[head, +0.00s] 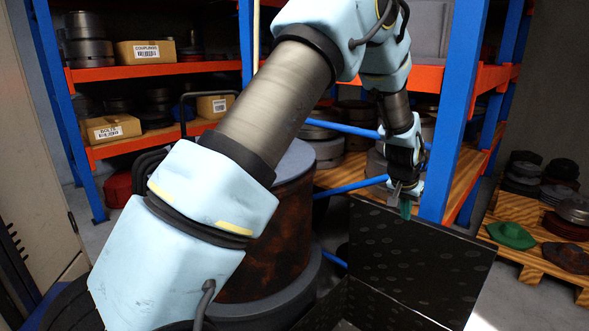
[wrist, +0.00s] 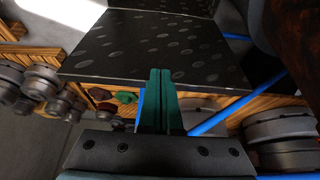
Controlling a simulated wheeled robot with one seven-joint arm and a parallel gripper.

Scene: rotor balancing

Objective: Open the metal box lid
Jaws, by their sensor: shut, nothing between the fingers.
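The metal box lid (head: 425,255) is a dark plate with an oval tread pattern. In the head view it stands raised and tilted, with part of the dark box (head: 365,315) showing below it at the bottom edge. My gripper (head: 405,209) is at the lid's upper edge, with green fingers pointing down. In the wrist view the fingers (wrist: 160,72) are together and empty, overlapping the edge of the lid (wrist: 200,50). I cannot tell whether they touch it. Most of the box is out of frame.
A blue and orange shelf rack (head: 455,120) with metal parts and cartons stands behind. A rusty drum (head: 275,235) is left of the box, partly behind my arm. A wooden pallet (head: 540,262) with discs and green parts is at right.

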